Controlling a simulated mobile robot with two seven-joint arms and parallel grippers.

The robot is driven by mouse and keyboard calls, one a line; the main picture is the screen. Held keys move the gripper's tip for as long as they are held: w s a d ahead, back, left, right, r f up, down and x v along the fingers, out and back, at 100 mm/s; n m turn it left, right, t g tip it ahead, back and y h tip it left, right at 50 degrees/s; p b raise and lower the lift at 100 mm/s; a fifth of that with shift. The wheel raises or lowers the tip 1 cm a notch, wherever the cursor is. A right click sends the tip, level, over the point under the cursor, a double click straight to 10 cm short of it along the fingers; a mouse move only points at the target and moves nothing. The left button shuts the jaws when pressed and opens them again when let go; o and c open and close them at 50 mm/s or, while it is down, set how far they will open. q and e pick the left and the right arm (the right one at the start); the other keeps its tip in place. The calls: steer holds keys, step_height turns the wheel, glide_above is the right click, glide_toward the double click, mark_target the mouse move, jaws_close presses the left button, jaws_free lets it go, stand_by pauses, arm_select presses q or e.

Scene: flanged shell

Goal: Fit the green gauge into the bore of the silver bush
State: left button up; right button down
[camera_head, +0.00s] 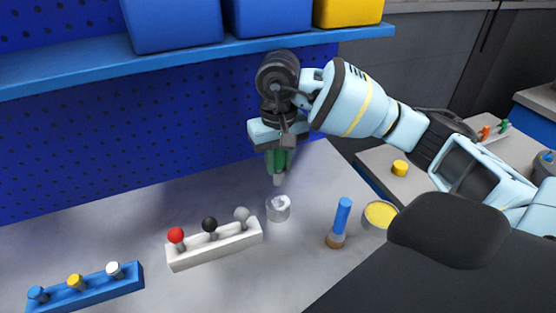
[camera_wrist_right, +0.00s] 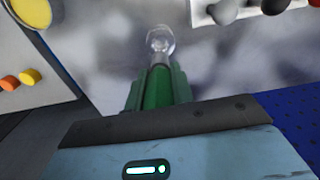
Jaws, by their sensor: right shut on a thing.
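My right gripper (camera_head: 278,150) points down and is shut on the green gauge (camera_head: 277,162). The gauge hangs roughly upright, with a pale narrow tip at its lower end. The silver bush (camera_head: 278,209) stands on the grey table below the tip, with a visible gap between them in the head view. In the right wrist view the green gauge (camera_wrist_right: 157,88) points away toward the silver bush (camera_wrist_right: 160,36), and its tip overlaps the bush's near edge. The inside of the bore is hard to make out. My left gripper is not in view.
A white rack (camera_head: 215,247) with red, black and grey knobs stands just left of the bush. A blue peg in a brown base (camera_head: 341,222) and a yellow-topped round tin (camera_head: 380,214) stand to the right. A blue rack (camera_head: 95,288) is front left; a blue shelf (camera_head: 70,68) hangs behind.

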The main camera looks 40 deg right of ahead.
mark_target(278, 179)
steer(key=shift+f+b, duration=0.5)
steer(key=shift+f, duration=0.45)
steer(key=shift+f+b, duration=0.35)
steer(key=shift+f, duration=0.4)
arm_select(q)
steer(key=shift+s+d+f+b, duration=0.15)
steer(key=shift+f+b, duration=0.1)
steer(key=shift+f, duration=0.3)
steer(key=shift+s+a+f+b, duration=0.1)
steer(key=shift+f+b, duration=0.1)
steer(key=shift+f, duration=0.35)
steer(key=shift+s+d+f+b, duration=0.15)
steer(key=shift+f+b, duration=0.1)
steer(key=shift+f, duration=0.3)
arm_select(e)
steer(key=shift+f, duration=1.2)
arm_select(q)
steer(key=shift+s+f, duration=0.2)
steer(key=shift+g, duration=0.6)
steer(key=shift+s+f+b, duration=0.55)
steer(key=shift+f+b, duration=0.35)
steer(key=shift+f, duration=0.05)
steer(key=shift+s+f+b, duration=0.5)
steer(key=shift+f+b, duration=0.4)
arm_select(e)
steer(key=shift+f, duration=2.55)
steer(key=c, duration=1.1)
jaws_free()
